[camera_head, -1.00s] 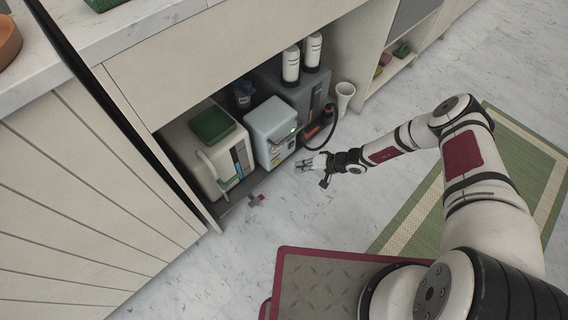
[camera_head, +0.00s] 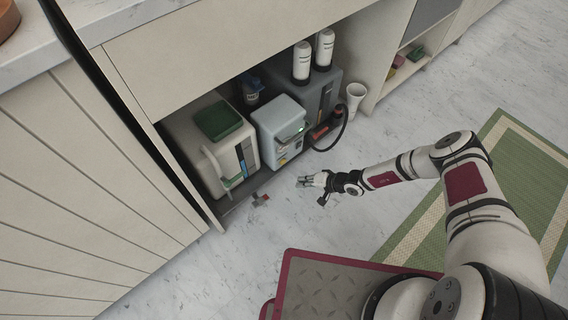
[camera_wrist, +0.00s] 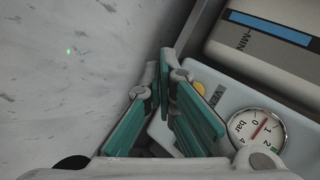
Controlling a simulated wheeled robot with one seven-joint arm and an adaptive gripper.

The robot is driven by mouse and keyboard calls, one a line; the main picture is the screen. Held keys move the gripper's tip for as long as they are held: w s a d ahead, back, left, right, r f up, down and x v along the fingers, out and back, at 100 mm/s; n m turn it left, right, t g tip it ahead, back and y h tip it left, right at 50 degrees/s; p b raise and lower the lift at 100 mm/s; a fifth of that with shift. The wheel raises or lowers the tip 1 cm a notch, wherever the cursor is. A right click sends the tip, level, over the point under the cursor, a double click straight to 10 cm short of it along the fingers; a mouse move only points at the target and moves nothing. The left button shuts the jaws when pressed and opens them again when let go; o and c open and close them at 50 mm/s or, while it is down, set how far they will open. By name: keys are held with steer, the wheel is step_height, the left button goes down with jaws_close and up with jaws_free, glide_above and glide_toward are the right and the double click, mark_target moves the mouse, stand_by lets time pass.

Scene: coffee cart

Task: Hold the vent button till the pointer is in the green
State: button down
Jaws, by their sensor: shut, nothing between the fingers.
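The light blue box (camera_head: 278,126) stands in the low open bay in the head view. In the wrist view, its face carries a round white bar gauge (camera_wrist: 256,130) and a yellow button (camera_wrist: 197,88) beside a partly hidden "VENT" label. The gauge's red pointer appears to lie between 0 and 1; a green patch shows near 2, partly covered by my gripper's body. My gripper (camera_wrist: 166,68) is shut and empty, with teal pads. In the head view, my gripper (camera_head: 304,182) is in front of the box, apart from it, over the floor.
A cream machine (camera_head: 210,150) with a green top stands left of the box. A dark grey unit (camera_head: 318,90) with two white bottles and a black hose is on the right. A white cup (camera_head: 355,97) stands by the bay's right wall.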

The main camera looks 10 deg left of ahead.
mark_target(283, 162)
steer(key=w+a+b, duration=0.4)
steer(key=a, duration=0.1)
steer(key=shift+w+a+b, duration=0.25)
steer(key=shift+a+b, duration=0.1)
steer(key=shift+a, duration=0.05)
steer(key=shift+a, duration=0.1)
stand_by(1.2)
steer(key=shift+w+a, duration=0.25)
steer(key=shift+w+a, duration=0.3)
steer(key=shift+a, duration=0.1)
stand_by(2.4)
steer(key=shift+s+d+r, duration=0.1)
steer(key=shift+d, duration=0.1)
stand_by(0.5)
steer(key=shift+s+d+p, duration=0.45)
steer(key=shift+d+p, duration=0.1)
steer(key=shift+p, duration=0.4)
steer(key=shift+s+d, duration=0.1)
